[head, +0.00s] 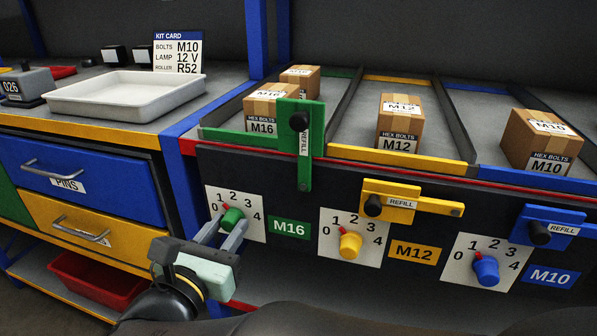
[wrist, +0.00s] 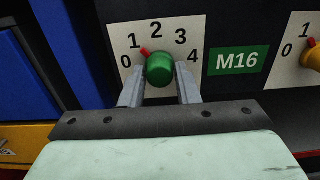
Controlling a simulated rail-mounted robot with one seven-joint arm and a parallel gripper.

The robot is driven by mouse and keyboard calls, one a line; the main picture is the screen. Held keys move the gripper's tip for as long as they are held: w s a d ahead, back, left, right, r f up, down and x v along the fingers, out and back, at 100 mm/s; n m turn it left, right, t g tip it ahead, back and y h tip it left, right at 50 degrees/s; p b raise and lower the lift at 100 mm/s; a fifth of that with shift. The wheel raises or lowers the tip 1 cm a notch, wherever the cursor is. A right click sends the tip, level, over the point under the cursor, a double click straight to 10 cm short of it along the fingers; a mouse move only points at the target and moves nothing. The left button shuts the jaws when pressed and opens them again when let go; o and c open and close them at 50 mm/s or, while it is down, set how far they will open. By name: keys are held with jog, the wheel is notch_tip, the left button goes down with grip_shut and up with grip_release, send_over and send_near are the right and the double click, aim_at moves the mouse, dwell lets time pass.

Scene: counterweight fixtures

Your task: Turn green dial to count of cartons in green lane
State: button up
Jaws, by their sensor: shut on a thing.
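The green dial (head: 232,218) sits on a white plate marked 0 to 4, beside the green M16 label (head: 289,228). It also shows in the wrist view (wrist: 160,69), with its red pointer toward 1. My gripper (head: 221,229) is shut on the dial, one finger on its left and one on its right; the fingertips in the wrist view (wrist: 160,88) reach the knob. In the green lane (head: 226,137) I see two M16 cartons, a front one (head: 261,98) and one behind it (head: 305,74). The upright green refill lever (head: 311,143) partly covers the front carton.
The yellow dial (head: 350,245) and blue dial (head: 486,269) sit to the right. One M12 carton (head: 400,112) and one M10 carton (head: 534,130) stand in their lanes. The yellow refill lever (head: 433,205) and blue one (head: 527,217) lie sideways. A white tray (head: 120,112) is left.

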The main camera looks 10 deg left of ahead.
jog(key=m+b, duration=0.2)
jog(key=m, duration=0.2)
jog(key=shift+f, duration=0.15)
jog(key=shift+m+b, duration=1.3)
jog(key=shift+m, duration=0.5)
jog(key=o, duration=1)
jog(key=shift+r, duration=0.2)
jog(key=shift+c, duration=0.2)
jog(key=shift+s+a, duration=0.1)
jog(key=shift+s, duration=0.05)
jog(key=s+p, duration=0.4)
jog(key=s, duration=1.3)
jog(key=shift+a, duration=0.4)
